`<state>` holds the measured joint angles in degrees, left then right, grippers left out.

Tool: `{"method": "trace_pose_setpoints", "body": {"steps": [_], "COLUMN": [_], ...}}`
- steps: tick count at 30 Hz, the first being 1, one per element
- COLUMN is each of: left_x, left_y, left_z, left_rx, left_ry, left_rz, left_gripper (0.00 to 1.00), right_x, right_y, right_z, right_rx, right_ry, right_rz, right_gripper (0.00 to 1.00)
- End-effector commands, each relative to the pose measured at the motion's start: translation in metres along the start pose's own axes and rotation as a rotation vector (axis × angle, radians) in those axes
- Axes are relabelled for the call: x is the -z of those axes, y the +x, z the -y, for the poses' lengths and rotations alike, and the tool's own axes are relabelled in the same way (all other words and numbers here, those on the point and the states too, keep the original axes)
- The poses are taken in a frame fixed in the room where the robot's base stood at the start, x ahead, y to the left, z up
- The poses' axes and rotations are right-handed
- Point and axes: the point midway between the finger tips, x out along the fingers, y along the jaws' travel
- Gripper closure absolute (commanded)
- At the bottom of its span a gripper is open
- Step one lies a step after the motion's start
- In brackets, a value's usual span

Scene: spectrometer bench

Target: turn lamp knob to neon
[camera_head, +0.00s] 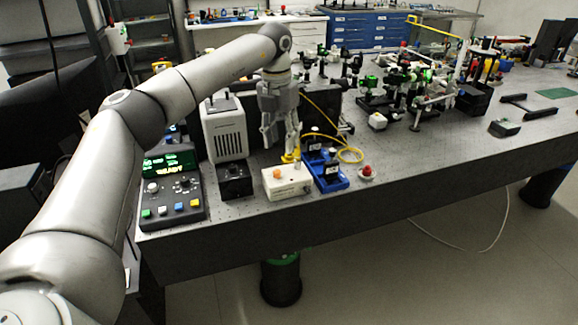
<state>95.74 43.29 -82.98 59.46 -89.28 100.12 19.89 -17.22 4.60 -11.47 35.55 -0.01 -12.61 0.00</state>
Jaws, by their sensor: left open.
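My left arm reaches in from the left over the bench. Its gripper (281,142) points down, open, with its fingers apart and nothing seen between them. In the picture it is just above and behind a low white box (286,186) with an orange knob or button on top; I cannot tell whether it touches anything. A small black box (235,184) with a dial on top stands left of the white box, in front of a white vented housing (226,143). No lamp label or neon mark is readable, so I cannot tell which knob is the lamp knob or its setting. My right gripper is not in view.
A control console (173,196) with a green display and coloured buttons stands at the left. A blue tray (333,184), a yellow cable (350,155) and a red button (367,171) lie to the right of the white box. Optics (405,90) crowd the back; the bench's right front is mostly clear.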

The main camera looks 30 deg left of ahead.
Motion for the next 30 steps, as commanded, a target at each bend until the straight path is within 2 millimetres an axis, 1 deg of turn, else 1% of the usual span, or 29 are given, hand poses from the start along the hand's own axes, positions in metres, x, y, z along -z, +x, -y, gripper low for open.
{"method": "trace_pose_setpoints", "body": {"steps": [1,3,6,10,18,21,25,30], "left_x": [0.002,0.005,0.006,0.007,0.007,0.007,0.007,0.006], "left_y": [-0.007,-0.011,-0.007,0.012,0.063,0.077,0.09,0.095], "left_z": [-0.009,-0.016,-0.019,-0.02,-0.021,-0.022,-0.022,-0.022], "left_rx": [-0.027,-0.048,-0.057,-0.056,-0.054,-0.053,-0.053,-0.052], "left_ry": [-0.013,-0.023,-0.026,-0.025,-0.024,-0.025,-0.024,-0.024], "left_rz": [-0.001,-0.007,-0.01,-0.013,-0.012,-0.011,-0.01,-0.008], "left_gripper": [0.6,0.6,0.6,0.6,0.6,0.6,0.6,0.6], "right_x": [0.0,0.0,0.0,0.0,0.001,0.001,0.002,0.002], "right_y": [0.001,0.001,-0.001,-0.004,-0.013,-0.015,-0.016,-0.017], "right_z": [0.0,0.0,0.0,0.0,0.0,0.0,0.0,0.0], "right_rx": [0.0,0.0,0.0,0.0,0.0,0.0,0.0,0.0], "right_ry": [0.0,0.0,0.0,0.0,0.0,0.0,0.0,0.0], "right_rz": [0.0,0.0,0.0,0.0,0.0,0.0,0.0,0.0], "right_gripper": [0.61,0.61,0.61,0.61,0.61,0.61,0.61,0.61]}}
